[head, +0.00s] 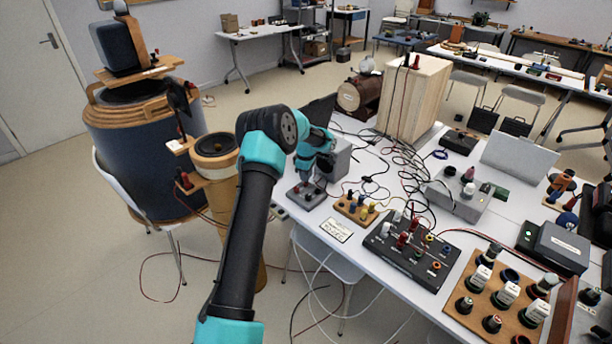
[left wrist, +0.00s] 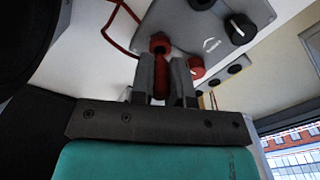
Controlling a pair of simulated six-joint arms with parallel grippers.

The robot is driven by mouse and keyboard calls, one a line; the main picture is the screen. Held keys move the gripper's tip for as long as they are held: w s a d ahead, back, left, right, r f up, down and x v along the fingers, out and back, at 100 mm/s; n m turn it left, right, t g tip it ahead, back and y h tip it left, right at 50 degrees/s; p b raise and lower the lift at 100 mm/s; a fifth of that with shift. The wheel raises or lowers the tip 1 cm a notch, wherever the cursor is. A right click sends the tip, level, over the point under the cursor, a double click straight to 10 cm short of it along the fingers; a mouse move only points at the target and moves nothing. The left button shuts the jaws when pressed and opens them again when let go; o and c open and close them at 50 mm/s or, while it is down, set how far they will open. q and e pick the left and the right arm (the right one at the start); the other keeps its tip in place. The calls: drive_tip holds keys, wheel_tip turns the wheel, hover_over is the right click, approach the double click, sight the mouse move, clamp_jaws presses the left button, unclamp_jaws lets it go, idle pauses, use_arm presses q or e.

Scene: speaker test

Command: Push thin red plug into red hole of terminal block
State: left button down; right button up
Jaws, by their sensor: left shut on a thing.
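My left gripper (head: 306,179) points down just above a small grey box with knobs (head: 308,198) at the table's left edge. In the left wrist view its two fingers (left wrist: 161,85) are shut on a thin red plug (left wrist: 160,88). A red round part (left wrist: 159,43) shows just beyond the fingertips, with a thin red lead beside it. My right gripper is not in view.
A wooden block with coloured posts (head: 355,208) and a black panel with sockets (head: 411,249) stand to the right. Loose leads (head: 400,165) tangle across the table behind them. A speaker on a wooden stand (head: 215,150) is at the left.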

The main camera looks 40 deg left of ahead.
use_arm(q)
drive_tip(key=shift+f, duration=0.85)
idle(0.5)
drive_tip(key=c, duration=1)
unclamp_jaws()
drive_tip(key=shift+r, duration=0.1)
drive_tip(key=shift+r, duration=3.65)
